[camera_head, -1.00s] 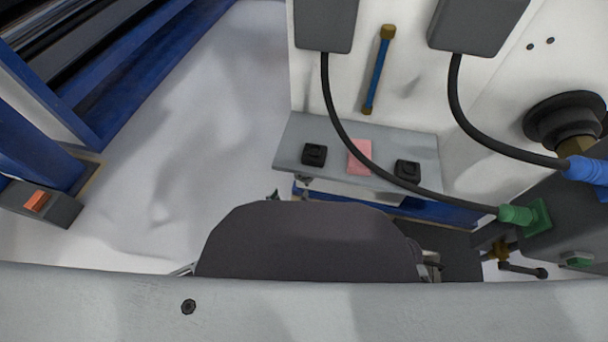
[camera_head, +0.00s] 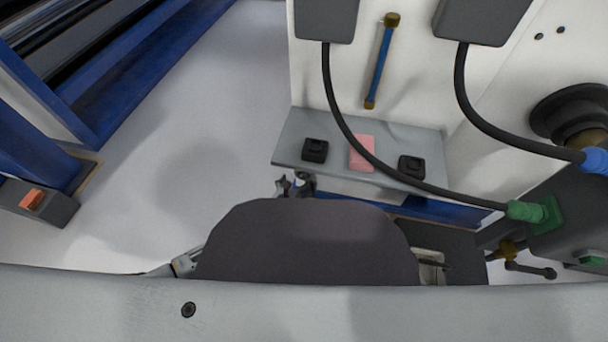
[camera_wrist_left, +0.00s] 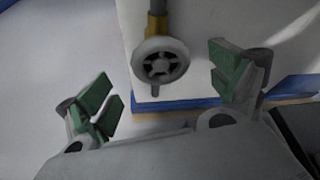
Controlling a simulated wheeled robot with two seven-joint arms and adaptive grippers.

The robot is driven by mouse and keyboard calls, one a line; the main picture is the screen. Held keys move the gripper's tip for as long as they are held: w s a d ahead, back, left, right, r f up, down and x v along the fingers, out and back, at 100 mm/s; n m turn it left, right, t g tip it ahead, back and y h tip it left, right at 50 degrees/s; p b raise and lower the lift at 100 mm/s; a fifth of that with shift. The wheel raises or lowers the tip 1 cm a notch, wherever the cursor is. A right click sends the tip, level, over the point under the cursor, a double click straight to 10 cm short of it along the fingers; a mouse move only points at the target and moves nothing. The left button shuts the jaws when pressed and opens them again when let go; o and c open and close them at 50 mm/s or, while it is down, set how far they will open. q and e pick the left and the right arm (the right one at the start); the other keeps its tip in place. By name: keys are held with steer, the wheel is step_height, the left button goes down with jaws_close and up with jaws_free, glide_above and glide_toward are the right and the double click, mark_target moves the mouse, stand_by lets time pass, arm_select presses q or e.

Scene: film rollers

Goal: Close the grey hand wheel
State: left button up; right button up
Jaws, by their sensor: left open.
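The grey hand wheel (camera_wrist_left: 160,62) shows in the left wrist view as a light grey ring with dark gaps between its spokes. It sits below a brass-coloured neck on a grey pipe, in front of a white panel. My left gripper (camera_wrist_left: 163,88) is open, with one green-padded finger to the left of the wheel and one to its right. The wheel appears between the fingers and not gripped; the exact depth gap is unclear. In the head view only the tips of my left gripper (camera_head: 293,185) show. I cannot make out the wheel there. My right gripper is not in view.
A grey shelf (camera_head: 384,136) with two black blocks and a pink pad juts from the white panel, close to my left gripper. Black cables (camera_head: 467,112) hang across the right side. A blue edge (camera_wrist_left: 180,104) runs below the wheel.

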mark_target(303, 175)
arm_select(q)
steer(key=b+x, duration=0.2)
steer(key=x, duration=0.3)
steer(key=shift+f, duration=0.1)
steer(key=shift+w+d+f, duration=0.1)
steer(key=shift+w+d, duration=0.05)
steer(key=shift+w, duration=0.3)
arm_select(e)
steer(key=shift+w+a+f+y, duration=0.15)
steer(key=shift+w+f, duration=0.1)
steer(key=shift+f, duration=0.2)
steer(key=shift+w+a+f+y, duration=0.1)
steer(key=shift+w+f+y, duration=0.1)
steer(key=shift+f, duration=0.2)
arm_select(q)
steer(key=c, duration=1)
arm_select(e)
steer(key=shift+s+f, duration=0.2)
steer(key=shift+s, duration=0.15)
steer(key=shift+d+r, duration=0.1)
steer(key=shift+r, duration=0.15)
